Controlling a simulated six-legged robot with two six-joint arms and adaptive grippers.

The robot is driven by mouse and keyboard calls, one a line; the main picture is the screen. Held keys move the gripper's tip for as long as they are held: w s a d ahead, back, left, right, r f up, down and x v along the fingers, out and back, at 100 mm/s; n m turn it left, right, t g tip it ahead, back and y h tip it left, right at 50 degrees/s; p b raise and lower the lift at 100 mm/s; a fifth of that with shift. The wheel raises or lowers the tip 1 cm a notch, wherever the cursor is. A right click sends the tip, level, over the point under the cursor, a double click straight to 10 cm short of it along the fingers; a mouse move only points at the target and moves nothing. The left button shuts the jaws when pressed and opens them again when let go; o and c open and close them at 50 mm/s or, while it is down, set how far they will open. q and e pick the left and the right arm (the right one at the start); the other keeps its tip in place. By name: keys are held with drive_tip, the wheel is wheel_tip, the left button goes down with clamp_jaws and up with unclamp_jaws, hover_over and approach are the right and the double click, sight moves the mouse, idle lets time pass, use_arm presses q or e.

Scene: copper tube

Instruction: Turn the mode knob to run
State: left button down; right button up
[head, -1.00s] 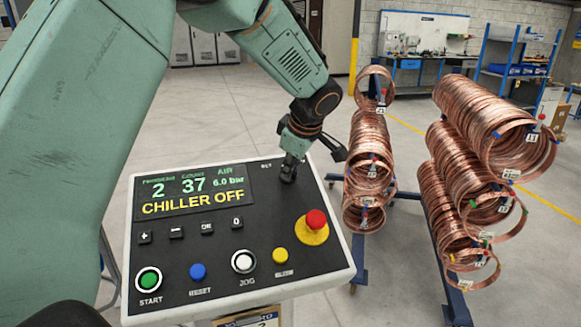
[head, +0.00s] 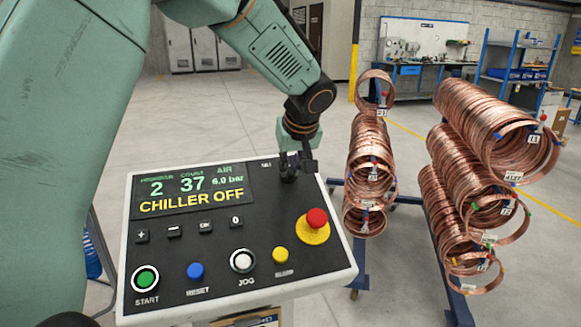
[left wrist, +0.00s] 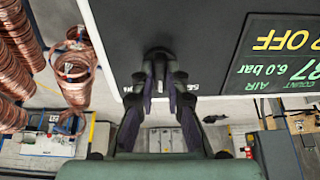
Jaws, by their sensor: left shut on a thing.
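The control panel (head: 180,258) is a white-edged box with a black face. Its display (head: 192,193) reads "CHILLER OFF" with 2, 37 and 6.0 bar above. My left gripper (head: 289,172) is at the panel's upper right, shut on the dark mode knob. In the left wrist view the knob (left wrist: 158,54) shows between the fingertips of my left gripper (left wrist: 160,72). The fingers hide most of the knob and part of its label, so I cannot tell its setting. My right gripper is not in view.
On the panel are a red emergency stop (head: 316,218), a yellow button (head: 280,255), a white jog button (head: 242,260), a blue reset button (head: 195,271) and a green start button (head: 146,279). Racks of copper coils (head: 370,170) stand to the right.

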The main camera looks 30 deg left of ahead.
use_arm(q)
drive_tip(key=m, duration=0.3)
drive_tip(key=shift+r+m+p, duration=0.15)
drive_tip(key=shift+m+p, duration=0.25)
drive_tip(key=m+p, duration=0.2)
drive_tip(key=m, duration=0.2)
drive_tip(key=shift+m+h, duration=0.3)
drive_tip(key=shift+m, duration=0.1)
drive_tip(key=c, duration=1.4)
unclamp_jaws()
drive_tip(key=shift+s, duration=0.1)
drive_tip(key=shift+o, duration=0.2)
drive_tip(key=v, duration=1.1)
drive_tip(key=shift+s+r, duration=0.25)
drive_tip(key=shift+r, duration=0.1)
drive_tip(key=shift+s+d, duration=0.1)
